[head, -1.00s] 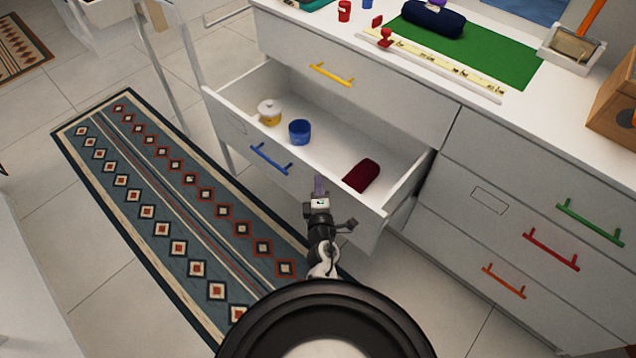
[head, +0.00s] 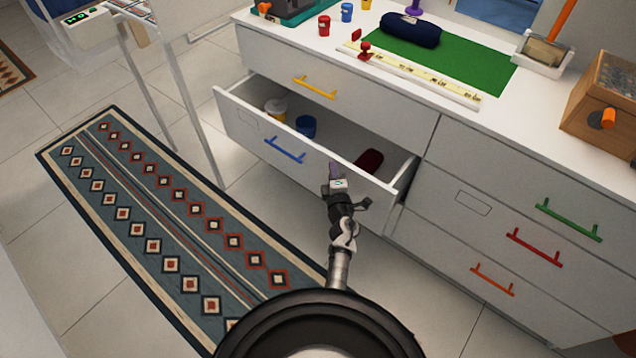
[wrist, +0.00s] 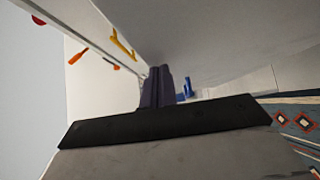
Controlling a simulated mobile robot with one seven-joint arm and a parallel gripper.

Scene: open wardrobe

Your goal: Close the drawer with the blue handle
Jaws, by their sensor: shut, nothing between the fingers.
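The drawer with the blue handle (head: 284,150) is partly open in the head view, below the yellow-handled drawer (head: 314,87). Its white front (head: 245,130) stands out from the cabinet. Inside are a white and yellow pot (head: 276,108), a blue cup (head: 306,126) and a dark red item (head: 369,160), partly hidden by the front. My gripper (head: 335,172) is shut and empty at the drawer front, right of the blue handle. It seems to touch the front, but contact is not clear. In the wrist view my shut fingers (wrist: 156,88) point along a white surface, with the blue handle (wrist: 184,90) beyond.
On the right, closed drawers have green (head: 568,220), red (head: 533,247) and orange (head: 492,280) handles. The countertop holds a green mat (head: 480,75), a dark blue roll (head: 410,30) and a wooden box (head: 600,105). A patterned rug (head: 150,215) lies on the floor at left.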

